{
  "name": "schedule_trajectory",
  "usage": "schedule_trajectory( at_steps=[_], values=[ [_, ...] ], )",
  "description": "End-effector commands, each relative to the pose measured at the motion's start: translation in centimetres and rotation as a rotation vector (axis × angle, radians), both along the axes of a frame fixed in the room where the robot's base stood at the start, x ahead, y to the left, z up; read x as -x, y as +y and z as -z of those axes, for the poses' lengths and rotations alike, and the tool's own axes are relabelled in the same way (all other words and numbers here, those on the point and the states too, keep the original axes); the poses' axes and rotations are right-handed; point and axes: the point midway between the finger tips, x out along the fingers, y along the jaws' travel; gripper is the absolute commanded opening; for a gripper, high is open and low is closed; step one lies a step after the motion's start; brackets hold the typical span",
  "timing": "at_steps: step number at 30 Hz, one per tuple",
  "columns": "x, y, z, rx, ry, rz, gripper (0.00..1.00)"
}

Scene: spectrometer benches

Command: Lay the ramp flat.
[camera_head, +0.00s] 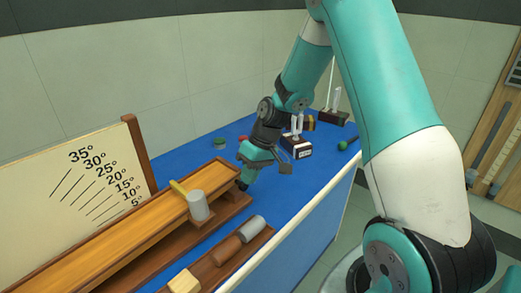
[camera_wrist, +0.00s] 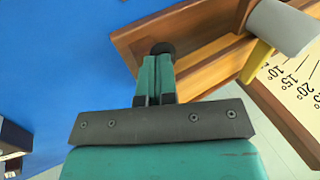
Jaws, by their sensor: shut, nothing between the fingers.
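The ramp (camera_head: 130,225) is a long orange-brown wooden channel with raised edges. Its right end stands above a wooden base (camera_head: 228,212), with a dark gap between them. A grey cylinder (camera_head: 198,206) with a yellow peg (camera_head: 179,187) is at the ramp's near side; the cylinder also shows in the wrist view (camera_wrist: 283,25). My gripper (camera_head: 243,185) is shut and empty, low at the ramp's right end. In the wrist view its closed fingertips (camera_wrist: 162,48) overlap the ramp's end (camera_wrist: 150,30); I cannot tell whether they touch it.
An angle board (camera_head: 50,185) stands behind the ramp. A tray (camera_head: 205,270) in front holds a grey cylinder (camera_head: 253,226), a brown cylinder (camera_head: 227,250) and a pale block (camera_head: 184,282). Small instruments (camera_head: 297,148) stand beyond my gripper.

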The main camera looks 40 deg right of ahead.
Motion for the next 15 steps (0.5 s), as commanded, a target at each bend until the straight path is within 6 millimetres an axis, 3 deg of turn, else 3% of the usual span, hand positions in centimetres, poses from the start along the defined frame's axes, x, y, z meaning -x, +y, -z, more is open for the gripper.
schedule_trajectory(
  at_steps=[1, 6, 15],
  values=[
    [-0.1, 0.5, 2.1, -0.011, 0.003, -0.01, 0.0],
    [-0.2, 0.5, 5.1, -0.015, 0.001, -0.015, 0.0],
    [0.0, 0.6, 6.5, -0.012, 0.008, -0.017, 0.0]
  ],
)
